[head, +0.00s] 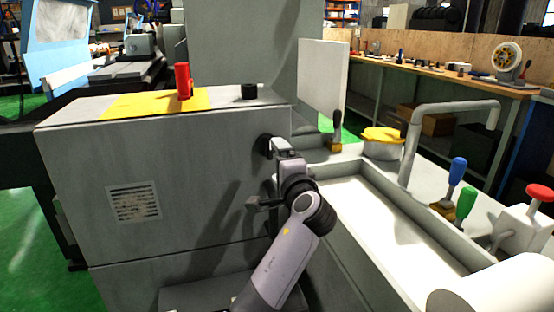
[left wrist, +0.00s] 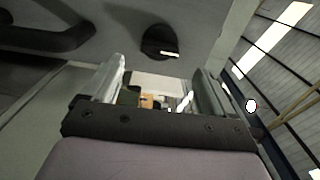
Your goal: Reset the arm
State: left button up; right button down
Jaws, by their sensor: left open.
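My left arm rises from the bottom middle of the head view. Its gripper (head: 283,148) is beside the right end of the grey machine housing (head: 90,165), close to a black round knob (head: 267,145). In the left wrist view the two fingers of my left gripper (left wrist: 160,76) stand apart with nothing between them. The black knob (left wrist: 160,42) shows beyond the fingertips there, apart from them. A dark bar-like handle (left wrist: 45,38) is at upper left in that view. My right gripper is not in view.
A red cylinder (head: 183,80) and a black knob (head: 249,91) stand on the housing's top. To the right are a white trough (head: 375,215), a bent grey pipe (head: 455,106), and blue (head: 457,171), green (head: 466,205) and red (head: 540,192) handles. A workbench (head: 440,75) is behind.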

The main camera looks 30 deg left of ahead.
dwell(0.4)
pick_arm(q)
notch_tip(320, 180, down, 13)
jog(key=s+d+t+h, duration=0.1)
jog(key=s+d+h, duration=0.2)
jog(key=h, duration=0.2)
jog(key=s+d+f+n+g+h, duration=0.1)
jog(key=s+d+f+h, duration=0.3)
jog(key=s+f, duration=0.35)
jog(key=s+d+f+n+h, duration=0.1)
jog(key=s+d+f+h, duration=0.2)
jog(key=s+f, duration=0.45)
jog(key=s+d+f+n+g+h, duration=0.1)
jog(key=s+d+f+n+h, duration=0.15)
jog(key=s, duration=0.35)
jog(key=s+d+f+n+g+h, duration=0.1)
jog(key=s+d+f+n+h, duration=0.15)
jog(key=s, duration=0.25)
notch_tip(320, 180, up, 14)
jog(key=a+m+y+p, duration=0.1)
jog(key=p, duration=1.6)
jog(key=shift+s+a+r+t, duration=0.15)
jog(key=shift+s+r+t, duration=0.05)
jog(key=shift+s+t, duration=0.1)
